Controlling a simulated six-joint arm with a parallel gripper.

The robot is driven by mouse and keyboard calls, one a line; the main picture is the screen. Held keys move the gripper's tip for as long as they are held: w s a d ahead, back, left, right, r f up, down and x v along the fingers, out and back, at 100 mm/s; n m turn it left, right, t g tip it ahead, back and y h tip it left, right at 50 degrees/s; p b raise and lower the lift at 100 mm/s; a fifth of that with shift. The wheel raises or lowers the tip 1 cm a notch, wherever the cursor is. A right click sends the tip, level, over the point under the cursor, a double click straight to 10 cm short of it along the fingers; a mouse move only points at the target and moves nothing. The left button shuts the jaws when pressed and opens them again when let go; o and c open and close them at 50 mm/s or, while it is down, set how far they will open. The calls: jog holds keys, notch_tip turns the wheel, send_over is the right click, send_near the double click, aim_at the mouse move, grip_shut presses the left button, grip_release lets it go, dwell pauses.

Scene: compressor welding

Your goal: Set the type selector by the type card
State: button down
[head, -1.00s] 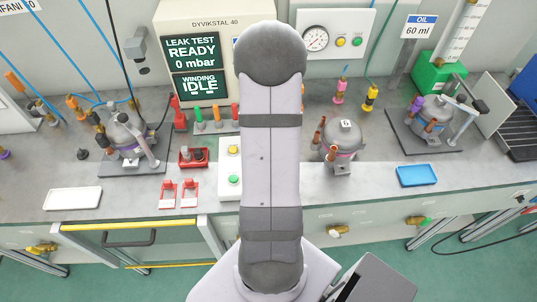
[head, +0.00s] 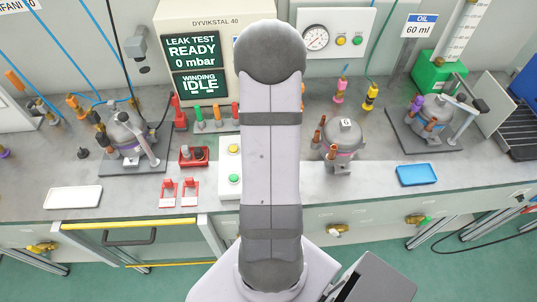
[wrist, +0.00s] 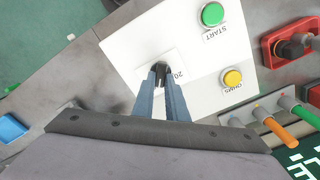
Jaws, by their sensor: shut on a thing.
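In the wrist view my gripper (wrist: 161,76) is shut on a small black selector knob (wrist: 160,66) on a white control panel (wrist: 130,40). A pale label plate around the knob carries a partly hidden marking that reads "20". The fingers cover much of the knob, so its exact setting cannot be read. In the head view my arm hides the gripper and the knob; the left part of the panel (head: 226,185) shows. I cannot make out a type card for certain; a small tag reading "6" (head: 345,123) sits on the middle compressor (head: 342,140).
The panel has a green START button (wrist: 212,14) and a yellow OHMS button (wrist: 232,77). A red socket block (wrist: 290,45) and coloured plugs (wrist: 282,130) are close by. A blue tray (head: 417,175) and a white tray (head: 73,197) lie on the bench.

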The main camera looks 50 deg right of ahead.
jog(key=n, duration=0.4)
jog(key=shift+w, duration=0.15)
jog(key=shift+w+n, duration=0.15)
jog(key=shift+n, duration=1.45)
jog(key=c, duration=1.8)
grip_release()
jog(key=shift+o, duration=0.2)
jog(key=shift+r, duration=0.15)
jog(key=shift+r+b, duration=0.8)
jog(key=shift+r, duration=2.8)
